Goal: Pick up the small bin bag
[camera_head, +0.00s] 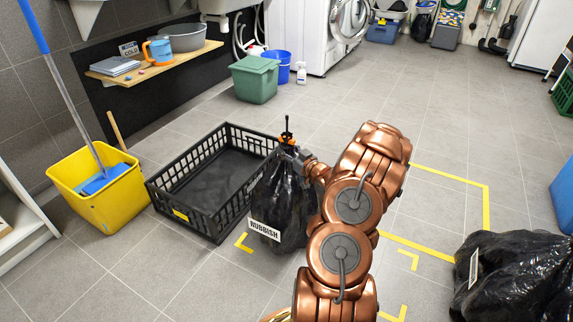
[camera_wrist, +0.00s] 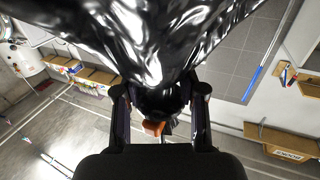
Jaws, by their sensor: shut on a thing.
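The small bin bag (camera_head: 285,205) is black and shiny with a white "RUBBISH" label. In the head view it hangs upright beside the near right side of the black crate. My gripper (camera_head: 290,146) is shut on its gathered neck, partly hidden by my copper arm. The wrist view shows the black bag (camera_wrist: 165,45) filling the upper middle, with its neck between the two fingers of my gripper (camera_wrist: 160,105). An orange piece shows at the neck. I cannot clearly tell whether the bag's bottom touches the floor.
A black slatted crate (camera_head: 172,186) stands empty left of the bag. A larger black bag (camera_head: 515,280) lies at the right. Yellow tape (camera_head: 487,205) marks the floor.

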